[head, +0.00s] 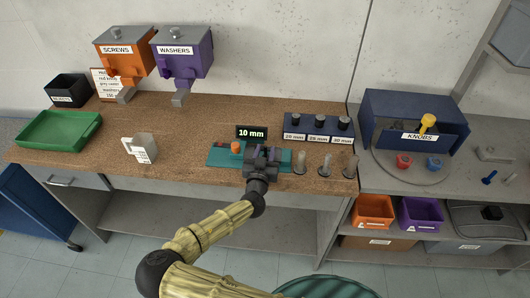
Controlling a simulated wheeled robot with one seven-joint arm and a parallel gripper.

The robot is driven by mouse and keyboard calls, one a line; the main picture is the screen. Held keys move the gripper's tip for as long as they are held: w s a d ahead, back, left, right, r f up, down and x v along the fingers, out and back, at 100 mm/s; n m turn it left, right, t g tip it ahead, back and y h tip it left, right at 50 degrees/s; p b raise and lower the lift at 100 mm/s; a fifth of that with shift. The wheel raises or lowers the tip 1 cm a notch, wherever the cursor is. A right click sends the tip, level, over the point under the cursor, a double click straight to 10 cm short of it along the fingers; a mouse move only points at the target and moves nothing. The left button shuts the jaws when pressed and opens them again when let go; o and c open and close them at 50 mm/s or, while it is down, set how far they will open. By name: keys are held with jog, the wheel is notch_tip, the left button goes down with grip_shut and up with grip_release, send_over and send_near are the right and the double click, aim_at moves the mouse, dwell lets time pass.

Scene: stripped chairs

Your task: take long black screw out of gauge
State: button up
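The gauge is a teal base (219,155) with an orange knob, near the front edge of the brown bench. A small black display (251,132) behind it reads "10 mm". My gripper (262,152) is over the right part of the gauge and covers much of it. I cannot make out the long black screw; the gripper and wrist hide that part of the gauge. The fingertips are too small and dark to show whether they are open, shut or holding something.
Right of the gauge stand grey upright pieces (325,164), with a dark blue labelled block (318,137) behind them. A white jug (141,148) and green tray (59,130) are at left. Orange (125,50) and purple (182,52) dispensers hang behind. Bare bench lies between jug and gauge.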

jog(key=s+a+b, duration=0.1)
jog(key=s+b, duration=0.3)
jog(key=s, duration=1.3)
jog(key=shift+s+a, duration=0.15)
jog(key=shift+a, duration=0.2)
jog(key=s+d+f+m+g+h, duration=0.25)
jog(key=d+f+g, duration=0.55)
jog(key=d+g, duration=0.45)
jog(key=s+d+r+n+g+y, duration=0.1)
jog(key=s+d+r, duration=0.1)
jog(key=r, duration=0.4)
jog(key=s+d+r+n+g+y, duration=0.1)
jog(key=s+d+r+y, duration=0.1)
jog(key=d+r, duration=0.2)
jog(key=s+d+r+n+g+y+p, duration=0.1)
jog(key=s+d+r, duration=0.1)
jog(key=r, duration=0.6)
jog(key=shift+d+n, duration=0.35)
jog(key=shift+d, duration=0.4)
